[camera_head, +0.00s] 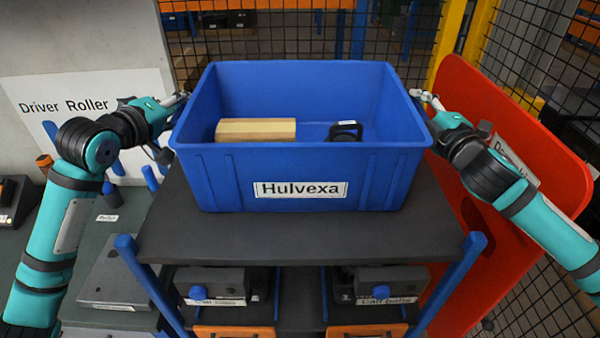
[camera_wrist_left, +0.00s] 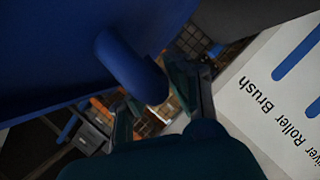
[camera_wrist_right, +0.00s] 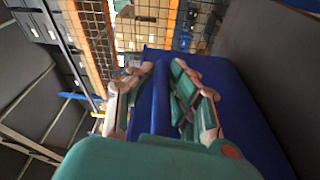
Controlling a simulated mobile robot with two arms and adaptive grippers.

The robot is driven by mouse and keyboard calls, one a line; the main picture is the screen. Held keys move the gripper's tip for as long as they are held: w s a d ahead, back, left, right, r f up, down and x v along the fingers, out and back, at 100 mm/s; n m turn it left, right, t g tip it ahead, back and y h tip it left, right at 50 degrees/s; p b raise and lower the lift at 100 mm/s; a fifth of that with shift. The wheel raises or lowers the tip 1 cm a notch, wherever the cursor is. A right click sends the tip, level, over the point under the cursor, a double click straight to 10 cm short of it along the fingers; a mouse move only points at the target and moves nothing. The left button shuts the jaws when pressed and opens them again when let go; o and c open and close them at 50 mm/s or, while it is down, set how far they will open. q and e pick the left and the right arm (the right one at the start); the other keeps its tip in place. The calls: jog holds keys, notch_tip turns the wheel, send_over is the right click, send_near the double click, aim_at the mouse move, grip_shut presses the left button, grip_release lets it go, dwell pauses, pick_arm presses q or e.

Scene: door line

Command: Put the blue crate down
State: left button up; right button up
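The blue crate (camera_head: 225,181), labelled "Hulvexa", is level over the dark top (camera_head: 300,236) of a blue-legged stand. Its base shows no clear gap above the top, but I cannot tell whether it bears on it. My left gripper (camera_head: 180,100) is at the crate's left side, its fingers about a blue handle bar (camera_wrist_left: 130,65) in the left wrist view. My right gripper (camera_head: 428,100) is at the right side, its fingers close on both sides of a blue bar (camera_wrist_right: 161,105) in the right wrist view. Both look shut on the crate's handles.
A wooden block (camera_head: 255,129) and a black item (camera_head: 345,131) lie in the crate. A red panel (camera_head: 500,150) stands close on the right. A "Driver Roller" board (camera_head: 90,100) is on the left. Labelled grey units (camera_head: 215,285) sit below the top. Mesh fencing is behind.

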pick_arm(q)
jog(key=o, duration=0.4)
jog(key=shift+s+r, duration=0.1)
jog(key=shift+r, duration=0.05)
pick_arm(e)
jog(key=o, duration=0.4)
jog(key=shift+s+r, duration=0.1)
jog(key=shift+r, duration=0.05)
pick_arm(q)
jog(key=shift+o, duration=0.2)
pick_arm(e)
jog(key=shift+o, duration=0.2)
jog(key=shift+r, duration=0.1)
pick_arm(q)
jog(key=o, duration=0.8)
jog(key=v, duration=1.2)
pick_arm(e)
jog(key=shift+o, duration=0.3)
jog(key=o, duration=0.7)
jog(key=shift+s, duration=0.1)
jog(key=shift+o, duration=0.2)
